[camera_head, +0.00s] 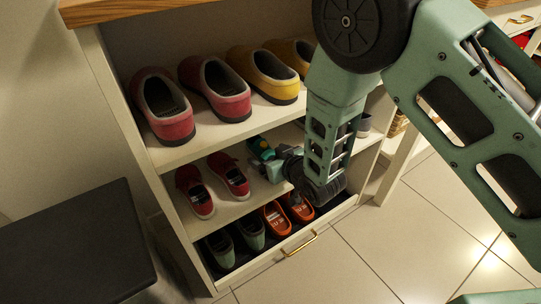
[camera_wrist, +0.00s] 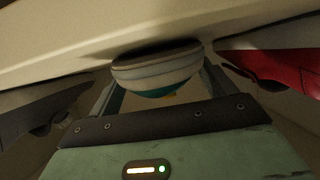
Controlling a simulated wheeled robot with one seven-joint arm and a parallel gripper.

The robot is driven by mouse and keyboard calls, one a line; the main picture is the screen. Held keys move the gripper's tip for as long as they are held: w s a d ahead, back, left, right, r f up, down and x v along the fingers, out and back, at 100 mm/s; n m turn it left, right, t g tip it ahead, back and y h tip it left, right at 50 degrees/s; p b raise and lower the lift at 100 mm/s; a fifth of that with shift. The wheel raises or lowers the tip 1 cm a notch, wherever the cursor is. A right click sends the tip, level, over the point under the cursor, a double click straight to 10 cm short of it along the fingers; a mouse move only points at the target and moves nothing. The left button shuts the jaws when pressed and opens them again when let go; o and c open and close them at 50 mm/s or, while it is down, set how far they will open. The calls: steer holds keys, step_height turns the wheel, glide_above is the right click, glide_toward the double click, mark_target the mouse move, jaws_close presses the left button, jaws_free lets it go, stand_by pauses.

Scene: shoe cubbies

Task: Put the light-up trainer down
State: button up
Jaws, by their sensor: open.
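The light-up trainer (camera_head: 262,147), teal with a touch of yellow, is on the middle shelf (camera_head: 225,207), right of the red shoes. In the wrist view, which looks upside down, the trainer (camera_wrist: 157,68) shows its pale sole against or very near the board; I cannot tell contact for certain. My gripper (camera_head: 272,165) reaches into the middle cubby at the trainer's near end. Its fingers (camera_wrist: 160,95) stand apart on either side of the trainer, open. Part of the trainer is hidden behind my gripper and wrist.
Red shoes (camera_head: 234,175) stand close left of the trainer. Red clogs (camera_head: 215,88) and yellow clogs (camera_head: 264,75) fill the shelf above. Green shoes (camera_head: 250,230) and orange shoes (camera_head: 277,218) sit below, behind a brass handle (camera_head: 299,244). A grey cup-like item (camera_head: 363,124) stands to the right.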

steer(key=s+d+r+g+h+p, duration=0.1)
steer(key=s+d+r, duration=0.4)
steer(key=s, duration=0.5)
steer(key=s+d+r+g+h+p, duration=0.1)
steer(key=s+d+r+g+h, duration=0.2)
steer(key=s+r, duration=0.7)
steer(key=s+d+r+g+h+p, duration=0.2)
steer(key=s+d+r+g, duration=0.5)
steer(key=s, duration=0.4)
steer(key=shift+r+n+h, duration=0.2)
steer(key=shift+n+h, duration=0.2)
step_height(320, 180, up, 36)
steer(key=p, duration=3.6)
